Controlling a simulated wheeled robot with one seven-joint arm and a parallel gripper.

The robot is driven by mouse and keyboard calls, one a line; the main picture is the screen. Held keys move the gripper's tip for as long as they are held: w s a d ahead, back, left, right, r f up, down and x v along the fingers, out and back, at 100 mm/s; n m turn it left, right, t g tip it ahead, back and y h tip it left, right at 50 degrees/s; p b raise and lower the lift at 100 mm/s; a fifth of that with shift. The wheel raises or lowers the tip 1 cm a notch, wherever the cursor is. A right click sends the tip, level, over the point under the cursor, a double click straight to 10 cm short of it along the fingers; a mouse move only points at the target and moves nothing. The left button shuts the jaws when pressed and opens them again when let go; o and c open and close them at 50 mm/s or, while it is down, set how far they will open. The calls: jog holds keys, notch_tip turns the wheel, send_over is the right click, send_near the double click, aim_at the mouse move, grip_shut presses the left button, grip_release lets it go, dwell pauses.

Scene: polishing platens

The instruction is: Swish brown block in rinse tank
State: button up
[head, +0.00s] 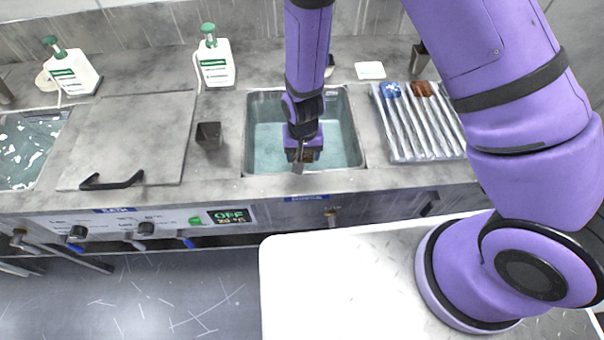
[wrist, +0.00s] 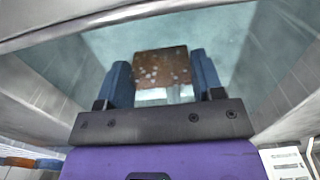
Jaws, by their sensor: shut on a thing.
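The brown block (wrist: 162,68) is between the two blue fingers of my gripper (wrist: 164,80) in the wrist view. Pale speckles show on its face. In the head view my gripper (head: 301,160) points down into the rinse tank (head: 262,150), near its front wall. Only a small dark part of the block shows there. The tank holds blue-green water. I cannot tell how deep the block sits in it.
A ribbed rack (head: 422,135) with a blue block (head: 390,89) and a red-brown block (head: 423,88) stands right of the tank. Two white bottles (head: 215,64) (head: 72,72) stand behind.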

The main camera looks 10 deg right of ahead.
jog(key=shift+r, duration=4.5)
